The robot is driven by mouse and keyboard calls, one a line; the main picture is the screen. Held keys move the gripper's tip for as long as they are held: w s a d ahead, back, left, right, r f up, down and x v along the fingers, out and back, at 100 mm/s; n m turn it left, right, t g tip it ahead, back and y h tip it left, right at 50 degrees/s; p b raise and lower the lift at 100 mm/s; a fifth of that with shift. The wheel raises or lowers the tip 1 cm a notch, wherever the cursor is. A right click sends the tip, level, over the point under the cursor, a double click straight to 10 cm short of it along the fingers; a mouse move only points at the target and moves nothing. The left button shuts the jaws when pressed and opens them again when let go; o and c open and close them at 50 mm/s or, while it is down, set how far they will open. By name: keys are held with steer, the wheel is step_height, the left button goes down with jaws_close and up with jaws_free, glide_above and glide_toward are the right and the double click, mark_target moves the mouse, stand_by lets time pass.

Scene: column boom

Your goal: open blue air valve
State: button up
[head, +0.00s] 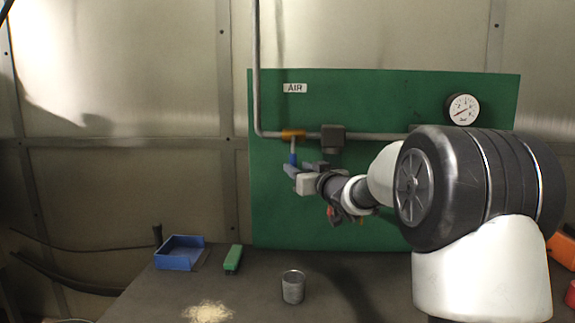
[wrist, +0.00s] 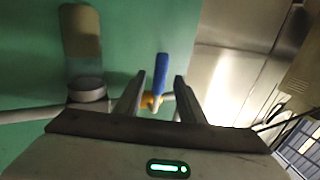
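The air valve has a brass-coloured body (head: 293,134) on the grey pipe, below the AIR label (head: 295,88). Its lever hangs down from the body and ends in a blue handle (head: 293,158). In the wrist view the blue handle (wrist: 162,70) appears between the two fingers of my gripper (wrist: 160,77), with a gap on both sides. The brass body (wrist: 151,102) shows partly between the fingers. My gripper (head: 304,167) is open in front of the green panel, close to the handle. I cannot tell how far the handle reaches between the fingers.
The grey pipe (head: 256,70) runs down and then right across the green panel (head: 390,100), past a dark fitting (head: 332,138). A gauge (head: 462,109) is at upper right. A blue bin (head: 180,253), a green block (head: 233,259) and a metal can (head: 293,287) stand on the bench.

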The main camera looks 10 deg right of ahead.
steer(key=x, duration=0.8)
steer(key=shift+c, duration=0.2)
jaws_close()
